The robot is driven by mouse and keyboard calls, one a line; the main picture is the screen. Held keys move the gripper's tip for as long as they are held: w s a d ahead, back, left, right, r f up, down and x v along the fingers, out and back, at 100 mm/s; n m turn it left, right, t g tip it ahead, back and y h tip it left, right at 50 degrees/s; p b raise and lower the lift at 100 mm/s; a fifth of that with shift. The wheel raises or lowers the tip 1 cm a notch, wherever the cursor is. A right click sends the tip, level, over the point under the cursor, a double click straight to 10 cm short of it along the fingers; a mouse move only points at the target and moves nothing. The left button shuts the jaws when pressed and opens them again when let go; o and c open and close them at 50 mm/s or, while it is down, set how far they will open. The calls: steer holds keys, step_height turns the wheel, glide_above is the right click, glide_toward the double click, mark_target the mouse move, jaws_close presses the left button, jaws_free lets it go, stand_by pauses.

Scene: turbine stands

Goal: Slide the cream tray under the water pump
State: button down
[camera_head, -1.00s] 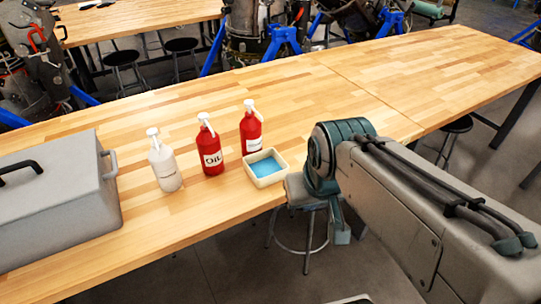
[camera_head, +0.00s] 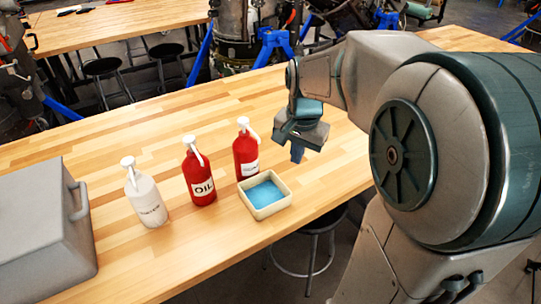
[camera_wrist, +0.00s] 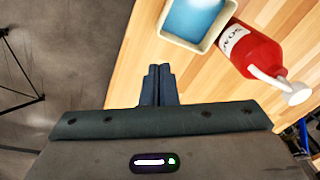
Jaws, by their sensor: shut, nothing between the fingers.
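The cream tray (camera_head: 271,212), square with a blue inside, sits on the wooden table near its front edge. Its rim also shows in the wrist view (camera_wrist: 185,43). A white pump bottle (camera_head: 146,203) stands upright to the left; its label is too small to read surely, but it is the only bottle not marked oil or soap. It is outside the wrist view. My gripper (camera_head: 297,156) is shut and empty, pointing down above the table, right of and behind the tray. In the wrist view its fingers (camera_wrist: 158,72) are together, apart from the tray.
A red oil bottle (camera_head: 199,178) stands between the white bottle and the tray. A red soap bottle (camera_head: 245,152) stands close behind the tray; it also shows in the wrist view (camera_wrist: 252,52). A grey toolbox (camera_head: 45,230) is at the left. A stool (camera_head: 318,225) stands below the table edge.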

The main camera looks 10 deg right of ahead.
mark_target(296, 185)
steer(key=w+d+f+m+g+b, duration=0.2)
steer(key=w+d+f+m, duration=0.3)
steer(key=w+f, duration=0.4)
steer(key=shift+m, duration=0.4)
steer(key=f, duration=0.3)
steer(key=f+p, duration=0.1)
steer(key=f, duration=0.5)
steer(key=shift+a+f, duration=0.15)
steer(key=shift+a, duration=0.25)
steer(key=a, duration=0.1)
steer(key=s+a+p, duration=0.1)
steer(key=a, duration=0.1)
steer(key=shift+a, duration=0.1)
steer(key=shift+a+f, duration=0.1)
steer(key=shift+a, duration=0.25)
steer(key=shift+s, duration=0.1)
